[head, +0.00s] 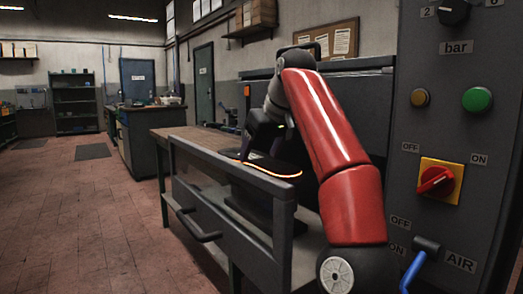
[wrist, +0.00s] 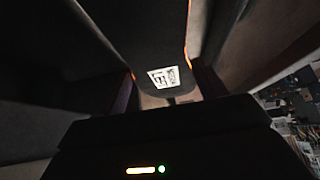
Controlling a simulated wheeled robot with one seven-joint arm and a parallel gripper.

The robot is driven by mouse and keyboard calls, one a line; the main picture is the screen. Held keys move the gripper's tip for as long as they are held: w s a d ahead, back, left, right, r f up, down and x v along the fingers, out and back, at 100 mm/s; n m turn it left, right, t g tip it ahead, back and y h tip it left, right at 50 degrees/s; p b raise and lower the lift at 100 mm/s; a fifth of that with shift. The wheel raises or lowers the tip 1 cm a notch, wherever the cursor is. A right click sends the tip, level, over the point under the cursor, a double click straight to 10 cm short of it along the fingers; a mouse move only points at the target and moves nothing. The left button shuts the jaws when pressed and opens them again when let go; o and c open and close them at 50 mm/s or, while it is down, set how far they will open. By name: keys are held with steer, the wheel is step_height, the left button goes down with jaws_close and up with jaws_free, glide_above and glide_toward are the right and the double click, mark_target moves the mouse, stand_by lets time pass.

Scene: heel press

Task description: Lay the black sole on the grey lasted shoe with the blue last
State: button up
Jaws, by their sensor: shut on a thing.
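The black sole (head: 272,168) shows in the head view as a thin dark plate with a glowing orange edge, held over the press opening. My gripper (head: 253,148) is shut on its far end from above. In the wrist view the sole (wrist: 150,40) runs away from the camera, with orange edges and a white printed label near my gripper (wrist: 167,90). Dark fingers stand on both sides of that end. I cannot make out the grey lasted shoe or its blue last in either view. Dark shapes below the sole are too dim to name.
A grey guard with a handle (head: 199,232) stands in front of the press opening. A control panel (head: 450,130) with a red switch and blue air lever stands at the right. A wooden bench top (head: 190,135) lies behind.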

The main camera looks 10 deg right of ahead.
steer(key=shift+f+b, duration=0.55)
steer(key=shift+f, duration=0.05)
steer(key=o, duration=1.1)
steer(key=p+v, duration=0.3)
steer(key=v, duration=0.3)
steer(key=shift+r, duration=0.25)
steer(key=shift+s+d+r+p, duration=0.15)
steer(key=shift+s+r+p, duration=0.3)
steer(key=shift+r, duration=0.1)
